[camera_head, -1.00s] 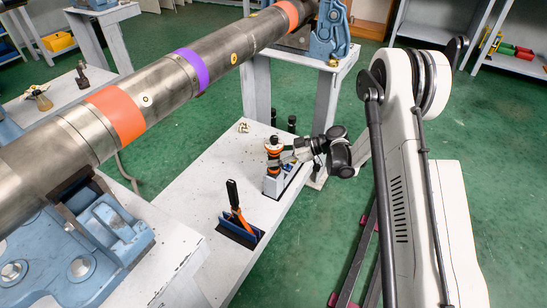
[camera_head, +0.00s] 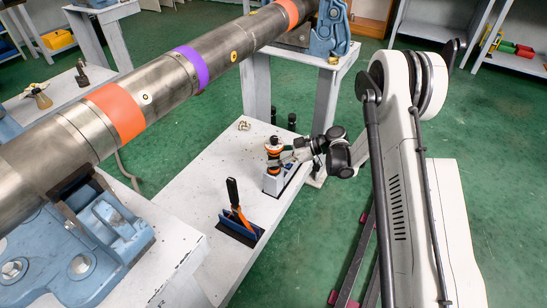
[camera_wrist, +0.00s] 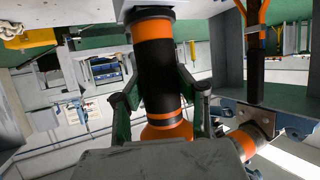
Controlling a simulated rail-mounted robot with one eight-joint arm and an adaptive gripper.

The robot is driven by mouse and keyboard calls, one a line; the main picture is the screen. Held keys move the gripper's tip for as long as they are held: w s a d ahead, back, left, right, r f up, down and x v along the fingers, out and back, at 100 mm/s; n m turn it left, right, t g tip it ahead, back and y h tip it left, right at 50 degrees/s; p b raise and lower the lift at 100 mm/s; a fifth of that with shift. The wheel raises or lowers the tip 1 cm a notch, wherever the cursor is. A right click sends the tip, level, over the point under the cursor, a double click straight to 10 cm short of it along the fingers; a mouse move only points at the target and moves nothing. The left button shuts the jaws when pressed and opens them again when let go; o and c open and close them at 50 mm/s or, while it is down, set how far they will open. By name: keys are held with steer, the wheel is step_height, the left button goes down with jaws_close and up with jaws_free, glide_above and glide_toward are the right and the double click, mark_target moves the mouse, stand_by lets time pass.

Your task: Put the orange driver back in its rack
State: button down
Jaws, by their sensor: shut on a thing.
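The orange driver (camera_head: 273,149), banded orange and black, stands upright over a small pale grey rack (camera_head: 272,184) on the white bench. Its lower end meets or overlaps the rack; I cannot tell how deep it sits. My gripper (camera_head: 287,156) comes in from the right and is shut on the driver. In the wrist view, the driver (camera_wrist: 158,75) fills the middle, with my gripper's dark green fingers (camera_wrist: 158,100) on both sides of it.
A blue holder (camera_head: 240,230) with an orange tool with a black handle stands nearer on the bench. A small beige item (camera_head: 243,126) and two black posts (camera_head: 291,120) are behind. A big steel pipe (camera_head: 140,100) crosses above left.

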steer(key=shift+f, duration=0.15)
stand_by(0.8)
steer(key=c, duration=1.2)
jaws_free()
steer(key=shift+c, duration=0.2)
steer(key=v, duration=1.2)
